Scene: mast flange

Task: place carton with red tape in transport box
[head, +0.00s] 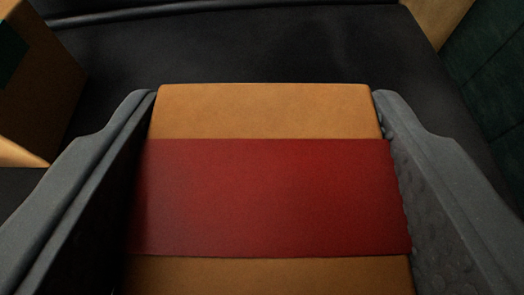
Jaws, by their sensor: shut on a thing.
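The carton with red tape (265,110) fills the lower middle of the head view. It is tan, with a wide red band (270,195) across it. My gripper (264,100) is shut on this carton, one grey finger against its left side and one against its right. The carton's near end is cut off by the bottom edge of the picture. I cannot tell whether its underside touches anything. I cannot make out the transport box for certain.
A dark surface (240,50) lies beyond the carton. Another tan carton (45,85) with a dark green patch stands at the left. A tan piece (437,15) and a dark green panelled wall (490,75) are at the upper right.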

